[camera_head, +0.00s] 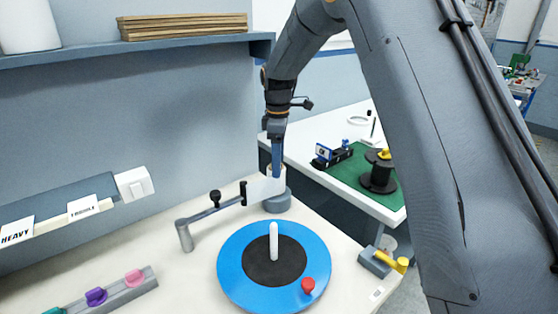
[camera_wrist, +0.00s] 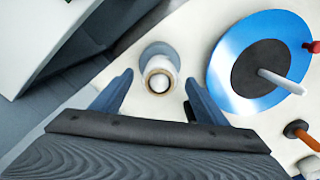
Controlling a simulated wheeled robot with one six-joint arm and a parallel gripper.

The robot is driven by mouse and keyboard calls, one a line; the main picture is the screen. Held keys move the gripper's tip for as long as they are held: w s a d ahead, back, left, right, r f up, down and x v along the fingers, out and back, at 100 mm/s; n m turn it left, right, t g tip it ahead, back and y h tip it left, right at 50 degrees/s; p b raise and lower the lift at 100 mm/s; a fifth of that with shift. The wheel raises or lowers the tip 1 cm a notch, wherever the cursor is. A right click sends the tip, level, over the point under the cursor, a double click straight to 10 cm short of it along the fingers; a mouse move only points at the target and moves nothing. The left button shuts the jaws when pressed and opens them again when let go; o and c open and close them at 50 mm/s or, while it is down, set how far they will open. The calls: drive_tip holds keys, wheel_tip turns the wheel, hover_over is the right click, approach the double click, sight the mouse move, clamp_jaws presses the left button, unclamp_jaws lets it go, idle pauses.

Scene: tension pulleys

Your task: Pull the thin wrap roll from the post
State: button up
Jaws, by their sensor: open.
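The thin wrap roll (camera_head: 282,178) stands upright on its post on a round grey base (camera_head: 278,204), partly hidden behind my gripper in the head view. In the wrist view the roll (camera_wrist: 160,72) shows end-on as a pale ring around the white post top (camera_wrist: 159,83). My gripper (camera_head: 276,174) points down at the roll's top. In the wrist view my gripper (camera_wrist: 157,80) is open, one finger to each side of the roll, with visible gaps. I cannot tell how far down the fingers reach.
A blue turntable (camera_head: 235,275) with a black centre, white peg (camera_head: 274,240) and red knob (camera_head: 308,285) stands in front. A grey tension arm (camera_head: 215,209) is at left. A yellow-handled lever (camera_head: 385,258) sits right. A green-matted bench (camera_head: 345,172) stands behind, a shelf (camera_head: 130,49) above left.

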sight(278, 180)
drive_tip(key=shift+d+f+p, duration=0.1)
drive_tip(key=shift+f+p, duration=1.15)
drive_tip(key=shift+f, duration=2.55)
drive_tip(key=c, duration=1.2)
drive_tip(key=shift+r, duration=0.1)
drive_tip(key=shift+r+p, duration=0.8)
drive_tip(key=shift+r, duration=1)
drive_tip(key=shift+r+p, duration=0.7)
drive_tip(key=shift+r, duration=1)
drive_tip(key=shift+r+p, duration=0.75)
drive_tip(key=shift+r, duration=0.95)
